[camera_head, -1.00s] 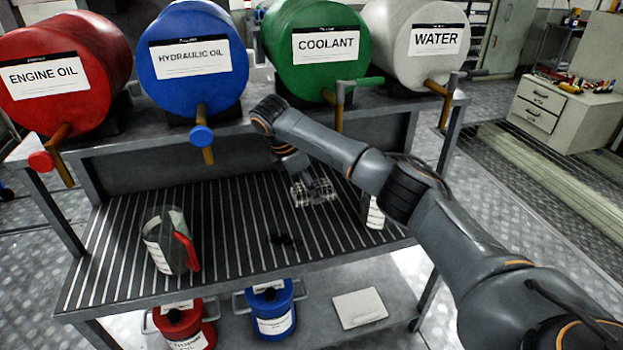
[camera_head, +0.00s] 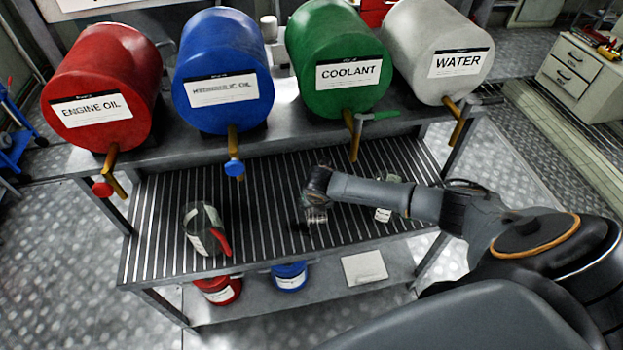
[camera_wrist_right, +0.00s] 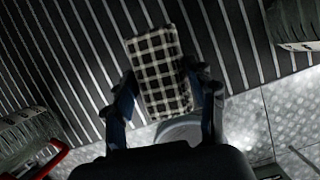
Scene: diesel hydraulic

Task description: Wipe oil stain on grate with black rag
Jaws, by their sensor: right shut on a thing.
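The black-and-white checked rag (camera_wrist_right: 158,70) is between the two fingers of my right gripper (camera_wrist_right: 168,92), which is shut on it, over the slatted grate (camera_wrist_right: 75,60). In the head view my right gripper (camera_head: 316,215) is low over the middle of the grate (camera_head: 265,205), and the rag is hard to make out there. The dark oil stain (camera_head: 300,229) shows just left of the gripper, partly hidden. I cannot tell whether the rag touches the grate. My left gripper is not in view.
A clear jug with a red handle (camera_head: 203,232) stands left on the grate. A labelled container (camera_head: 384,214) is behind my forearm. Barrels with protruding taps line the shelf above. Red (camera_head: 220,290) and blue (camera_head: 289,276) cans and a white sheet (camera_head: 364,266) are below.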

